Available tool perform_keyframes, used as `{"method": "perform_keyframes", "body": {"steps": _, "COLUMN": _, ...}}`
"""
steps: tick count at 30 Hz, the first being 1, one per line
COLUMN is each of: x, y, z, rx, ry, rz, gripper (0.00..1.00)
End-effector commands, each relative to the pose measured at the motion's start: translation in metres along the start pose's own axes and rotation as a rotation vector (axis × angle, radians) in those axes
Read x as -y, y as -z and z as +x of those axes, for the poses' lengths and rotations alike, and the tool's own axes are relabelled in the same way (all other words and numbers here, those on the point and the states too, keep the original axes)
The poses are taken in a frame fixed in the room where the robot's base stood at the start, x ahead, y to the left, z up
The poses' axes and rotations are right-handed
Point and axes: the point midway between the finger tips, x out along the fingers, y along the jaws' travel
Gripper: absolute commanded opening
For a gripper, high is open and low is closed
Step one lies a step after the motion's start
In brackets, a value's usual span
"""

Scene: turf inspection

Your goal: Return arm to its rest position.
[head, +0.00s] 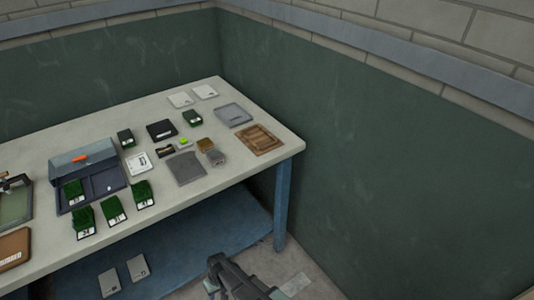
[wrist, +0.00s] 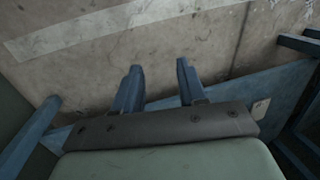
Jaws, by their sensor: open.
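My gripper (head: 213,274) is at the bottom of the head view, beyond the table's front edge and lower than the tabletop. In the wrist view my gripper (wrist: 158,72) shows two separated fingers with nothing between them. The fingers point toward bare grey concrete floor (wrist: 190,45). My gripper touches nothing that I can see. Most of my arm is outside the head view.
The table (head: 225,190) carries several turf samples (head: 143,192), a grey-blue box (head: 85,160), a wooden tray (head: 257,139) and small items. A blue table leg (head: 281,205) stands near my gripper. Two grey cards (head: 138,267) lie below the table. A green wall (head: 400,170) rises at right.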

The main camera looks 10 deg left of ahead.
Motion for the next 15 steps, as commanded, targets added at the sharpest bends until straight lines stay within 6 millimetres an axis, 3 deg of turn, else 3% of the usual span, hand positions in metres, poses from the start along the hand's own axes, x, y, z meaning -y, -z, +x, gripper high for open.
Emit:
{"method": "perform_keyframes", "body": {"steps": 1, "x": -0.021, "y": -0.016, "z": -0.002, "rx": 0.015, "ry": -0.005, "rz": 0.034, "gripper": 0.41}}
{"method": "perform_keyframes", "body": {"steps": 6, "x": -0.078, "y": -0.058, "z": -0.004, "rx": 0.060, "ry": -0.018, "rz": 0.132, "gripper": 0.41}}
{"method": "perform_keyframes", "body": {"steps": 15, "x": -0.155, "y": -0.143, "z": -0.009, "rx": 0.146, "ry": -0.026, "rz": 0.305, "gripper": 0.41}}
